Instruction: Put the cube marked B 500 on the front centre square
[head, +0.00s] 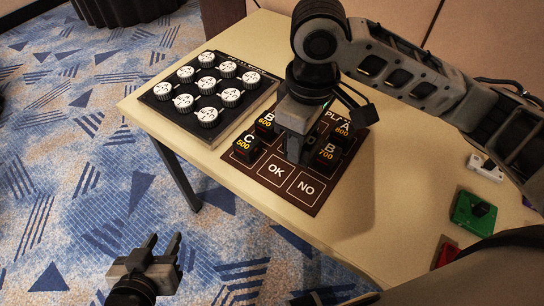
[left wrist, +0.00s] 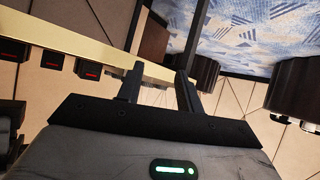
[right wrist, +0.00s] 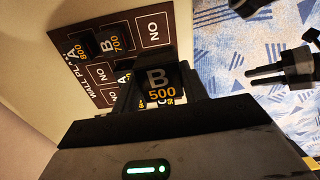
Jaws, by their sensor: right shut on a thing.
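A dark mat (head: 262,187) with marked squares lies on the table. Its front row runs from the C 500 cube (head: 245,147) through the OK square (head: 276,170) to the NO square (head: 306,187). My right gripper (head: 297,155) is over the mat, behind the OK square. In the right wrist view it is shut on the black B 500 cube (right wrist: 160,88), marking facing the camera. The head view hides this cube behind the gripper; its height above the mat is unclear. My left gripper (head: 158,252) is open and empty, off the table over the carpet.
Cubes B 600 (head: 265,123), B 700 (head: 326,155) and A 800 (head: 343,131) stand on the mat around my right gripper. A black tray (head: 163,122) of white round pieces is at left. A green block (head: 474,213) and a white piece (head: 485,167) lie at right.

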